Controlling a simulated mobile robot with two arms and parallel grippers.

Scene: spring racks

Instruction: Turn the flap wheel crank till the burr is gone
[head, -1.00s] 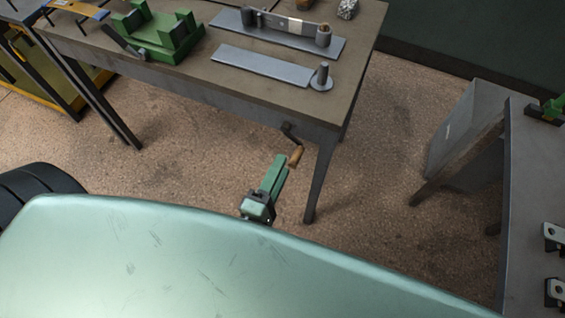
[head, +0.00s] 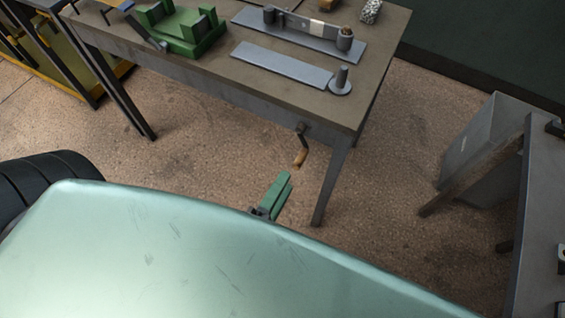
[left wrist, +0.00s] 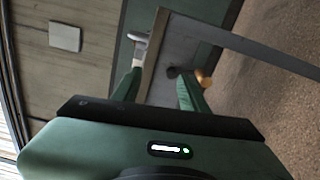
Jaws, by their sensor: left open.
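The crank (head: 301,131) hangs at the front edge of the grey bench, near its right front leg. Its tan wooden handle (head: 300,158) points down. My left gripper (head: 284,177) has green fingers, is open and empty, and sits just below and left of the handle, apart from it. In the left wrist view, the gripper fingers (left wrist: 160,84) are spread. The tan handle (left wrist: 204,78) shows just beyond the right finger, not between the fingers. A steel bar with a pale patch (head: 316,29) stands on the bench plate. I cannot make out the burr. My right gripper is not in view.
A green fixture (head: 182,38) and a flat grey plate (head: 283,66) with a round post (head: 342,79) rest on the bench (head: 250,95). A grey bin (head: 480,145) and another table (head: 540,215) stand at right. Floor between is clear.

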